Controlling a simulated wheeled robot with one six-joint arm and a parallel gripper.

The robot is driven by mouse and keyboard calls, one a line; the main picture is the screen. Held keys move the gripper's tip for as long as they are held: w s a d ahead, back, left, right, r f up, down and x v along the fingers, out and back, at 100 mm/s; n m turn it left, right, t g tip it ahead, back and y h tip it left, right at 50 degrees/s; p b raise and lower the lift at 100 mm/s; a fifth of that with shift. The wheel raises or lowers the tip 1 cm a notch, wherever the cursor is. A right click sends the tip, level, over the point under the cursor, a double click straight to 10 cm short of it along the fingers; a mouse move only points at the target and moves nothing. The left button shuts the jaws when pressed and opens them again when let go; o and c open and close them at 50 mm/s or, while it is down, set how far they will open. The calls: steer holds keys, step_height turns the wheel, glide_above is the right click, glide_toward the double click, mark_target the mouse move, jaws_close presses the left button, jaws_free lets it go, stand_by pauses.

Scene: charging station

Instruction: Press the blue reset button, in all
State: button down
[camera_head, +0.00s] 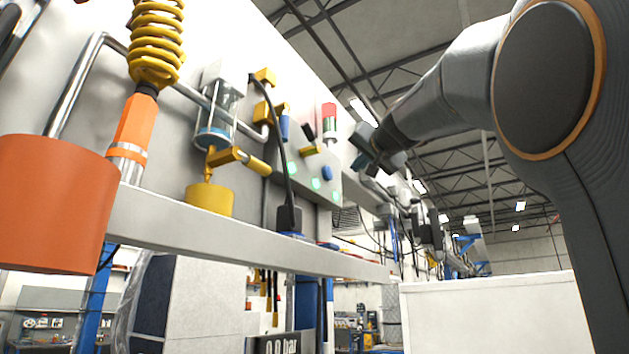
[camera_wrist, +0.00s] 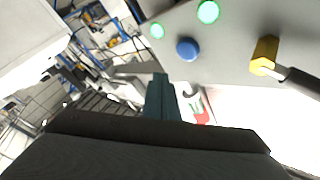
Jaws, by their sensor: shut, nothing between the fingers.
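The round blue button (camera_head: 327,173) is on the grey control panel (camera_head: 303,165), near its right end and close to green lights. It also shows in the wrist view (camera_wrist: 187,49), above and slightly right of my fingertips. My gripper (camera_head: 362,160) is to the right of the panel in the head view, apart from the button. In the wrist view my gripper (camera_wrist: 160,80) is shut and empty, its fingers together and pointing up the picture. No contact with the panel shows.
Green lights (camera_wrist: 208,12) sit beside the button. A black cable (camera_head: 287,150) hangs in front of the panel. A red-and-green stack light (camera_head: 329,122) stands behind it. A grey shelf (camera_head: 230,239) runs below.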

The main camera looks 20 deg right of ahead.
mark_target(328, 173)
steer(key=shift+w+a+p, duration=0.65)
steer(key=shift+w+a, duration=0.1)
steer(key=shift+w, duration=0.2)
steer(key=shift+w+a+p, duration=0.65)
steer(key=shift+w+a, duration=0.05)
steer(key=shift+w, duration=0.2)
stand_by(0.7)
steer(key=shift+w+a, duration=0.25)
steer(key=shift+w, duration=0.05)
steer(key=shift+w+a+p, duration=0.25)
steer(key=shift+w+p, duration=0.1)
steer(key=shift+p, duration=0.25)
stand_by(0.6)
stand_by(0.4)
steer(key=shift+s+d+b, duration=0.5)
steer(key=shift+s+b, duration=0.15)
steer(key=shift+b, duration=0.3)
steer(key=shift+s+d, duration=0.1)
